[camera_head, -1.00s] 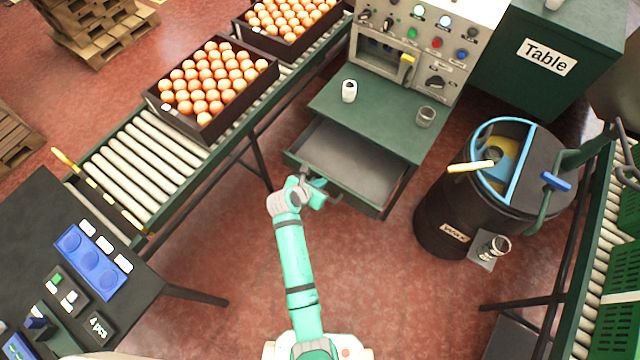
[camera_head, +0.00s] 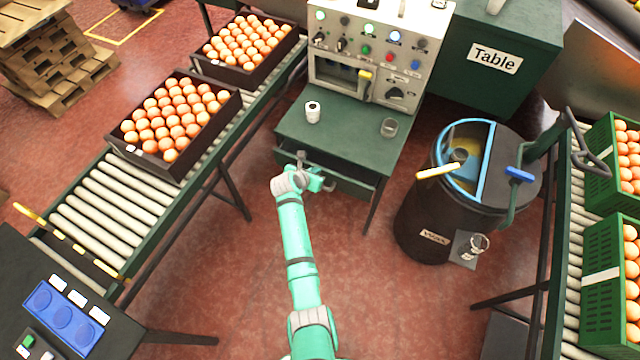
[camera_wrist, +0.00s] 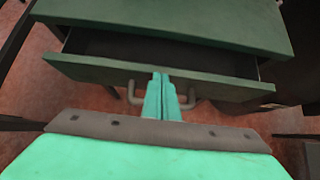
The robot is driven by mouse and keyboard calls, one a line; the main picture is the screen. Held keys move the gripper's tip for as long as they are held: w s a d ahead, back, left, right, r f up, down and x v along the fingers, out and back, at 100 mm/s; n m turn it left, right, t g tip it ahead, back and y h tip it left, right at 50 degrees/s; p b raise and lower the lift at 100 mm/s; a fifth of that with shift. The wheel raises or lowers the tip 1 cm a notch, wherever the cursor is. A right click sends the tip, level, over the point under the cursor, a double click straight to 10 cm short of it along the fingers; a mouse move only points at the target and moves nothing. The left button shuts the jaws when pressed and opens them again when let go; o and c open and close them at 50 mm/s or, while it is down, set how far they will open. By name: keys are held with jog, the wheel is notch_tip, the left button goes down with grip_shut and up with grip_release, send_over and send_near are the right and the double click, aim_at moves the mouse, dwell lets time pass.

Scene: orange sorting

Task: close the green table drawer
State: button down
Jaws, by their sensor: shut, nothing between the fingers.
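The green table (camera_head: 350,137) stands at the centre in the head view, with its drawer (camera_head: 345,183) under the top. The drawer is open by a small gap; its dark inside shows as a narrow strip. In the wrist view the drawer front (camera_wrist: 215,84) lies below the table top (camera_wrist: 170,22), with a grey handle (camera_wrist: 132,93) on it. My gripper (camera_head: 312,180) is at the drawer front, and in the wrist view its shut fingers (camera_wrist: 163,97) are at the middle of the handle. Whether they touch the front is hard to tell.
A roller conveyor (camera_head: 120,205) with orange crates is at left. A dark barrel (camera_head: 425,225) stands close at right. The floor before the drawer is clear.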

jog(key=shift+w+d, duration=0.3)
jog(key=shift+w, duration=0.35)
jog(key=shift+w+d, duration=0.3)
jog(key=shift+w, duration=0.35)
jog(key=shift+s+a, duration=0.1)
jog(key=shift+s, duration=0.05)
